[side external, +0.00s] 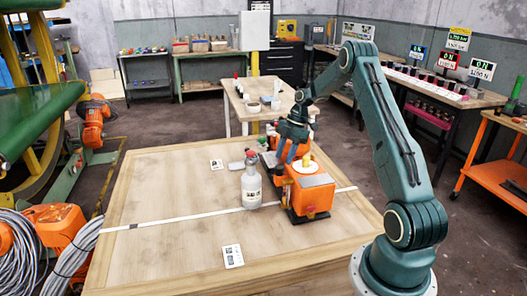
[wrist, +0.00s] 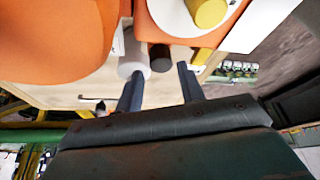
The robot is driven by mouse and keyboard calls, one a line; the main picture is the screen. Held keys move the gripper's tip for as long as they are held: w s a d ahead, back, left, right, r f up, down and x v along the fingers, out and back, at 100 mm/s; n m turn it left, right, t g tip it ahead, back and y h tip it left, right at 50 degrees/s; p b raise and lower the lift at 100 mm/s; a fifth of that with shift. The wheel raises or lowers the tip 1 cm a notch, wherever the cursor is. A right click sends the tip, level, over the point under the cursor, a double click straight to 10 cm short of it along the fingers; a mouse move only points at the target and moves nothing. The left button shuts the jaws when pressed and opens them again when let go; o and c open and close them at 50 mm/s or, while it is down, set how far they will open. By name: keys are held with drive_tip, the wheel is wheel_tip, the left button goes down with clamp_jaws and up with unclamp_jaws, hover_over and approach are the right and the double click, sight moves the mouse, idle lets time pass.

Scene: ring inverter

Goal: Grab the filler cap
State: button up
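An orange machine (side external: 308,188) with a grey top plate stands on the wooden table. A yellow knob (side external: 305,160) sits on a white disc on it; the knob also shows in the wrist view (wrist: 208,12). A white cylinder (wrist: 133,55) and a short black round piece (wrist: 159,57) appear beyond my fingertips in the wrist view. I cannot tell which part is the filler cap. My gripper (wrist: 158,80) is open, its two dark fingers apart with nothing visibly held. In the side view my gripper (side external: 291,150) is behind the machine, partly hidden.
A clear bottle with a red cap (side external: 251,180) stands left of the machine. Printed cards (side external: 233,256) lie on the table (side external: 170,215), whose left and front areas are mostly clear. A second table (side external: 236,102) with small items stands behind.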

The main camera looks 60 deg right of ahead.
sight(281, 166)
drive_tip(key=shift+x, duration=2.2)
drive_tip(key=shift+s, duration=0.1)
drive_tip(key=c, duration=0.7)
drive_tip(key=shift+r, duration=0.15)
wheel_tip(281, 166, up, 20)
drive_tip(key=shift+f, duration=0.2)
